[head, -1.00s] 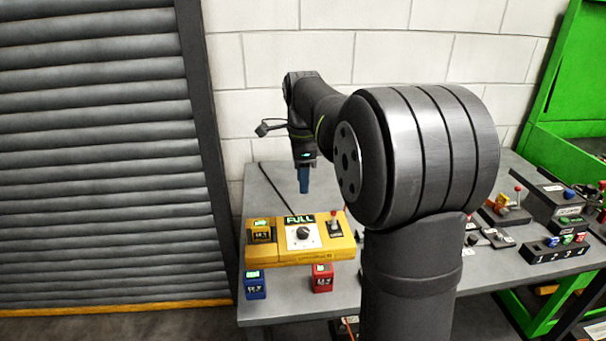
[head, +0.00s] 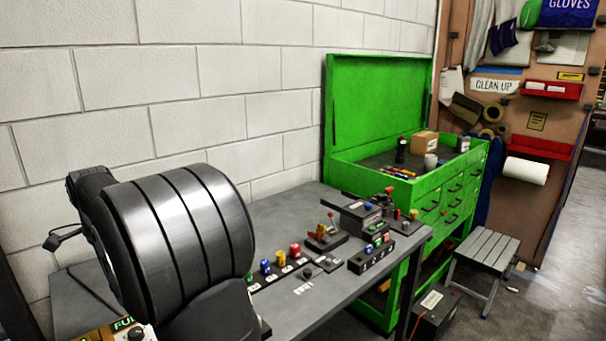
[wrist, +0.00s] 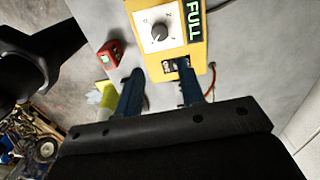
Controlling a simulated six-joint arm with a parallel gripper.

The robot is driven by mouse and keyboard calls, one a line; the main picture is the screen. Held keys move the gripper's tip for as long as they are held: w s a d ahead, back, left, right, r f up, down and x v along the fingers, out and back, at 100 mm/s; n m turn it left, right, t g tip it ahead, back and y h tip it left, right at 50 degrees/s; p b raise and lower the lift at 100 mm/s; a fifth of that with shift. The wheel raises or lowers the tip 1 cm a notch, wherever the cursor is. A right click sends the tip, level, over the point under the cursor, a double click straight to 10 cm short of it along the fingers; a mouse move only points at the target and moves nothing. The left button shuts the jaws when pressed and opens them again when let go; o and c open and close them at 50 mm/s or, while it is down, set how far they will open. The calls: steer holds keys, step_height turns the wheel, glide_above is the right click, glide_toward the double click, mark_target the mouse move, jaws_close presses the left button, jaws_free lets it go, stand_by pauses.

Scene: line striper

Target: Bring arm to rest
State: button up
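My gripper (wrist: 160,88) shows in the wrist view with its two blue fingers apart and nothing held between them. It hangs over the grey bench near a yellow unit (wrist: 193,58) with a dial and a FULL display. A red battery block (wrist: 111,52) stands on the bench to the left of that unit. In the head view my arm fills the lower left, and my gripper is out of sight. Only a corner of the yellow unit (head: 106,332) shows there, at the bottom edge.
The grey bench (head: 285,210) carries a row of coloured blocks (head: 280,262), a lever box (head: 325,236) and a button box (head: 372,253). A green tool chest (head: 430,190) with its lid up stands beyond. A stool (head: 487,250) is at the right.

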steer(key=shift+w+d+r+n, duration=0.25)
steer(key=shift+w+d+n, duration=0.25)
steer(key=shift+n, duration=0.95)
steer(key=shift+w+d+r+n, duration=0.35)
steer(key=shift+w+n, duration=0.3)
steer(key=shift+n, duration=0.85)
steer(key=shift+w+d+r+n, duration=0.15)
steer(key=shift+w+d+n, duration=0.4)
steer(key=shift+n, duration=0.9)
steer(key=shift+a, duration=0.15)
